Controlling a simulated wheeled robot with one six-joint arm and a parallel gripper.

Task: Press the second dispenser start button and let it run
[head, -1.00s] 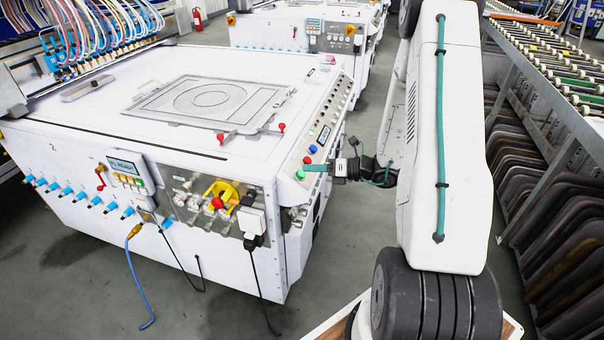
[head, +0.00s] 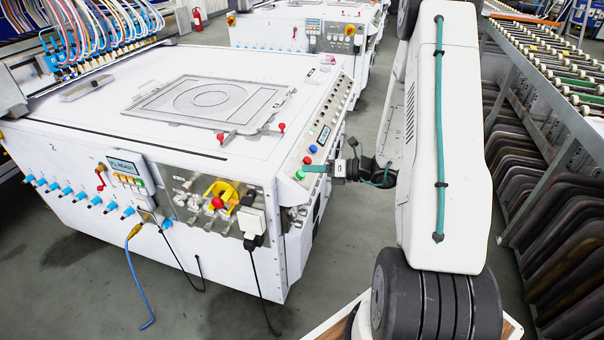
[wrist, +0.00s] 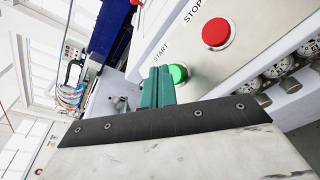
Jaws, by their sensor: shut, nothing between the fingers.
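The second dispenser is the white machine marked 2 (head: 52,146) at left in the head view. Its green start button (head: 300,174) sits on the sloped panel at its near right corner. In the wrist view the green button (wrist: 179,73) is by the word START, and a red STOP button (wrist: 216,32) is up and right of it. My gripper (head: 304,168) reaches in from the right, its green fingers shut and empty. In the wrist view the fingertips (wrist: 158,72) overlap the green button's left edge. I cannot tell whether they touch it.
A red button (head: 307,160) and a blue button (head: 312,149) sit close behind the green one. A small display (head: 124,166) on the front reads READY. A yellow-and-red switch (head: 218,198) is below. A roller rack (head: 560,70) stands at right.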

